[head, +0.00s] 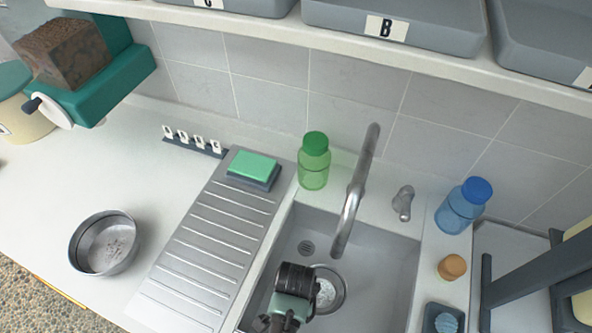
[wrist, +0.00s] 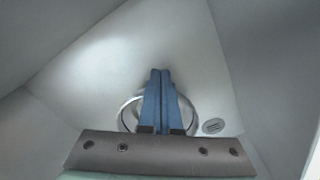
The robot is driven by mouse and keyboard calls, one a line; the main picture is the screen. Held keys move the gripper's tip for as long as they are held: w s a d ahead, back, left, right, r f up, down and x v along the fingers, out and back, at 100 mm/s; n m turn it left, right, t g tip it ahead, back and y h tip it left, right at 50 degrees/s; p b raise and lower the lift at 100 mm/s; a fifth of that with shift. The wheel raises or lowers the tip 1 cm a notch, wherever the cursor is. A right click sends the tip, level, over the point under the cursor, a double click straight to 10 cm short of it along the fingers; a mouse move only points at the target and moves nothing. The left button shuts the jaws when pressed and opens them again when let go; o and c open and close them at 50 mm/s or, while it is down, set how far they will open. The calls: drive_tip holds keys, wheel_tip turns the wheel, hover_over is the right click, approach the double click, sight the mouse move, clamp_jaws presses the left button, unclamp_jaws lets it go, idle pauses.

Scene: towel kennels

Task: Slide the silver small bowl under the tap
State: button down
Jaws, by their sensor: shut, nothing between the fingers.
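The silver small bowl (head: 328,291) sits on the floor of the sink, partly hidden by my gripper (head: 297,285) in the head view. The curved grey tap (head: 356,190) rises behind the sink, and its spout end shows just beyond the bowl in that view. In the wrist view the bowl's rim (wrist: 127,116) shows behind my gripper's blue fingers (wrist: 160,73), which are together and empty. The fingers reach across the bowl in that picture; I cannot tell whether they touch it.
The sink (head: 390,275) has walls around the bowl and a drain (head: 306,247) at its back left. A larger metal bowl (head: 105,243) stands on the left counter. A green bottle (head: 314,160), a blue bottle (head: 462,205) and an orange-brown object (head: 452,267) stand around the sink.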

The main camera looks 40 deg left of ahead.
idle(0.3)
drive_tip(key=shift+w+d, duration=0.2)
drive_tip(key=shift+w, duration=0.45)
drive_tip(key=shift+w+d, duration=0.2)
drive_tip(key=shift+w, duration=0.4)
drive_tip(key=shift+s, duration=0.15)
